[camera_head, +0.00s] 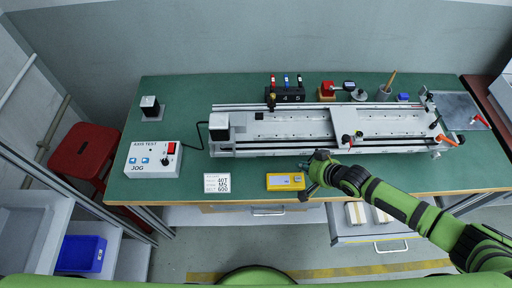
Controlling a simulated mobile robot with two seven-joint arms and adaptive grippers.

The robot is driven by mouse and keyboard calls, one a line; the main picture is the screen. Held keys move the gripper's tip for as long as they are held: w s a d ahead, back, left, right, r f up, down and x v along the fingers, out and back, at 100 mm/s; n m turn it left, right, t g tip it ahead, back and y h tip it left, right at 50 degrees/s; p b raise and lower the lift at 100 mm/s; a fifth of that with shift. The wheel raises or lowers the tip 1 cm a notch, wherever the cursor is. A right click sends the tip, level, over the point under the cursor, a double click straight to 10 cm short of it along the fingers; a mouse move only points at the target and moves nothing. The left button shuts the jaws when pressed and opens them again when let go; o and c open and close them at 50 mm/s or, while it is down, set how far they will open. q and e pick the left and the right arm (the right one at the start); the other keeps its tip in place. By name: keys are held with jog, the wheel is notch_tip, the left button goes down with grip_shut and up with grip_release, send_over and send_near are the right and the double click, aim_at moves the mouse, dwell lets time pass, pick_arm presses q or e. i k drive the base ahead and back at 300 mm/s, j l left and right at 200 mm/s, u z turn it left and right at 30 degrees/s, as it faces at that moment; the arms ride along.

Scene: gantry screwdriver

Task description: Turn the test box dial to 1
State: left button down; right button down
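The test box (140,170) is a white box labelled AXIS TEST and JOG, on the left part of the green table. The setting of the dial is too small to read. My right gripper (304,178) is far to the right of the box, beside the right end of a yellow device (285,182). Its fingers look spread and nothing shows between them. My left gripper is not in view.
A long metal gantry (290,147) fills the table's middle and right, with a cable to the test box. A printed white card (217,183) lies between box and yellow device. A red stool (84,152) stands left of the table. An open drawer (345,232) juts out in front.

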aim_at(165, 162)
jog(key=u, duration=1.1)
